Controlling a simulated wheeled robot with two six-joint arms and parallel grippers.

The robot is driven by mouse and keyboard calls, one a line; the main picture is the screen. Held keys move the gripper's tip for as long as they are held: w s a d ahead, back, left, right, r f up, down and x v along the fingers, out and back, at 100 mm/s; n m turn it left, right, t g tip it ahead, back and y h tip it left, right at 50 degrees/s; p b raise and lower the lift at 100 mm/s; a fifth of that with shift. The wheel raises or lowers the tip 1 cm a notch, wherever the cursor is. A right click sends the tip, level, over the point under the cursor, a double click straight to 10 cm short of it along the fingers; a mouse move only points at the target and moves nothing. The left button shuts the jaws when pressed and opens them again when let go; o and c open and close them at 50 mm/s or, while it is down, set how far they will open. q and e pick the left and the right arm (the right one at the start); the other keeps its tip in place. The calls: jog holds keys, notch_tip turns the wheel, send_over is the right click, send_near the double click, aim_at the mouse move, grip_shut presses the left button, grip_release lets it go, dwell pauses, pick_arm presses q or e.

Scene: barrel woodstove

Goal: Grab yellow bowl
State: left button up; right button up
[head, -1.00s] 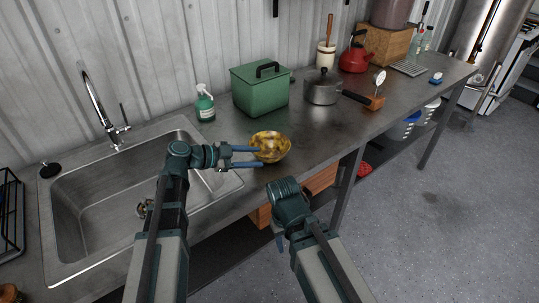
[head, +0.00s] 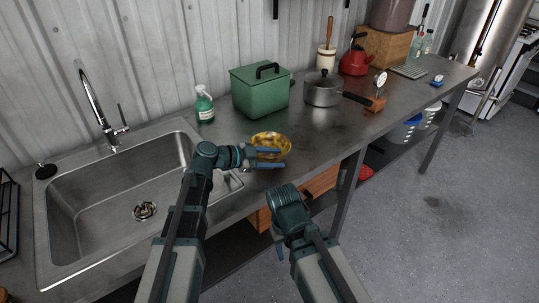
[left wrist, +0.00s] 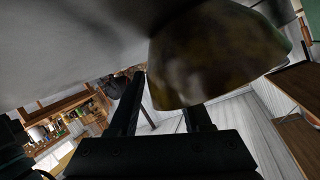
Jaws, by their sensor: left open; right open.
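The yellow bowl (head: 271,138), mottled gold and brown, stands upright on the metal counter just right of the sink. My left gripper (head: 284,159) is open, its two blue fingers pointing right across the near, lower side of the bowl and hiding part of it. In the left wrist view the bowl (left wrist: 215,55) fills the upper middle, close to the open fingers; I cannot tell whether they touch it. My right gripper (head: 279,240) is open and empty, low in front of the counter's edge; its fingers are partly hidden by its own wrist.
The sink (head: 105,205) with its tap is at left. A green soap bottle (head: 204,106) and a green lidded box (head: 260,93) stand behind the bowl. A grey pot (head: 322,90) is further right, its handle pointing right. The counter right of the bowl is clear.

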pick_arm(q)
grip_shut()
dwell(1.4)
